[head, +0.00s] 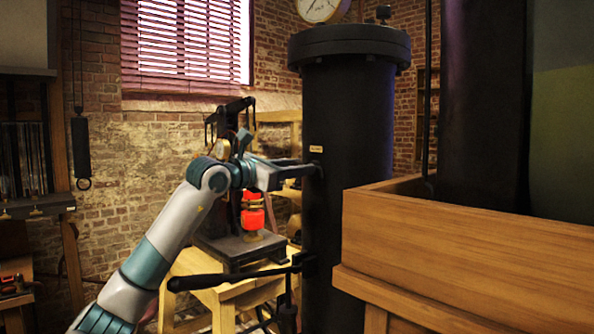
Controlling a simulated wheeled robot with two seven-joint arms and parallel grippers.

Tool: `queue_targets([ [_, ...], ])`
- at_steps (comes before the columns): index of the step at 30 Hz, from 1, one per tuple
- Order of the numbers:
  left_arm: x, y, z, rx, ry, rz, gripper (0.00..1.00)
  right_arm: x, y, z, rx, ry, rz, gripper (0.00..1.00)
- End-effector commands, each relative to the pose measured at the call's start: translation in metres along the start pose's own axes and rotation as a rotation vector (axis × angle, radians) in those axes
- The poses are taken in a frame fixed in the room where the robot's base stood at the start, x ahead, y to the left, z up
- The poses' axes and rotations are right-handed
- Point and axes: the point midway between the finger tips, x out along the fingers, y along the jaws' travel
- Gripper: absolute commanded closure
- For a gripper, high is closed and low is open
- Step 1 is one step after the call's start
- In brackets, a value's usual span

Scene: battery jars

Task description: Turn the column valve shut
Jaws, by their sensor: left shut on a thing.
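The black column (345,215) stands upright right of centre, with a wide flanged cap and a small pale label plate (316,149) on its side. My left gripper (312,171) reaches in from the left with its fingers level, just below the label. It is shut on the small dark column valve at the column's left face. The fingers and the column's dark colour hide most of the valve, so its turn angle cannot be told. My right gripper is not in view.
A long dark lever (230,277) sticks out left from the column, below my left arm. Behind the arm, a black press with a red part (253,219) stands on a wooden stool (222,296). A wooden trough (460,245) blocks the right.

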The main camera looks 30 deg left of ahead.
Motion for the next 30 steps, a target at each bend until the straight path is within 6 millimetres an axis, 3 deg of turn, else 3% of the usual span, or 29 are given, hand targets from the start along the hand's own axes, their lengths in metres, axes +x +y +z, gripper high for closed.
queue_targets([
  [12,0.0,-0.001,-0.002,0.381,0.001,0.002,0.93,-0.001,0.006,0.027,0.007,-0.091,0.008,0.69],
  [30,0.0,-0.003,-0.002,0.951,0.001,0.0,0.93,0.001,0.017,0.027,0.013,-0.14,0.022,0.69],
])
